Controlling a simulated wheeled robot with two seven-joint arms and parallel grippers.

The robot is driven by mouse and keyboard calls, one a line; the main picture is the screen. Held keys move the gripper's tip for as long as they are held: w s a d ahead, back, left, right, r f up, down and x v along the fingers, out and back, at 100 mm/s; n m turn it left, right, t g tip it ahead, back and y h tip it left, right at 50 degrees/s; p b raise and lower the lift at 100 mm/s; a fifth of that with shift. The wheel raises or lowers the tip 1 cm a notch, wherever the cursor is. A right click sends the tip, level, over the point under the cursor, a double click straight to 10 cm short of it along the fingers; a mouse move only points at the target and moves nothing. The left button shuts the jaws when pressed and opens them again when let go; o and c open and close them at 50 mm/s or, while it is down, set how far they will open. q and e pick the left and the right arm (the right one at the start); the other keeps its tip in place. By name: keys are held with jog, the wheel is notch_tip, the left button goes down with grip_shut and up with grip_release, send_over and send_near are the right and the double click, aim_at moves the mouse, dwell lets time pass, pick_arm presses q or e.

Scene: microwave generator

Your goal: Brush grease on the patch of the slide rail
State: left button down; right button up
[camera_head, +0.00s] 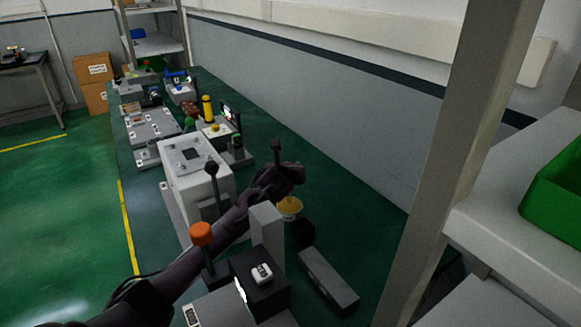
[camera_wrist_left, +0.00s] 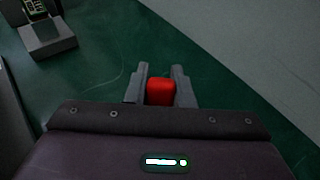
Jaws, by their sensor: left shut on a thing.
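My left gripper (camera_head: 292,172) reaches over the green bench from the lower left in the head view. In the left wrist view its two grey fingers (camera_wrist_left: 160,88) are shut on a red thing (camera_wrist_left: 160,92), perhaps the brush handle; no bristles show. The red thing cannot be made out in the head view. A yellow, mound-like thing (camera_head: 290,206), perhaps grease, sits just below the gripper. A long grey bar (camera_head: 328,280), possibly the slide rail, lies at the right near a black block (camera_head: 303,233). No patch can be made out. My right gripper is out of view.
A white box machine (camera_head: 195,167) stands left of the gripper. An orange-knobbed lever (camera_head: 201,234), a grey upright block (camera_head: 267,228) and a black box (camera_head: 260,285) crowd the front. A shelf post (camera_head: 470,130) rises at the right. Bare bench (camera_head: 345,195) lies toward the wall.

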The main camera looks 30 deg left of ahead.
pick_arm(q)
notch_tip(320, 180, up, 6)
jog(key=p, duration=0.4)
dwell(0.6)
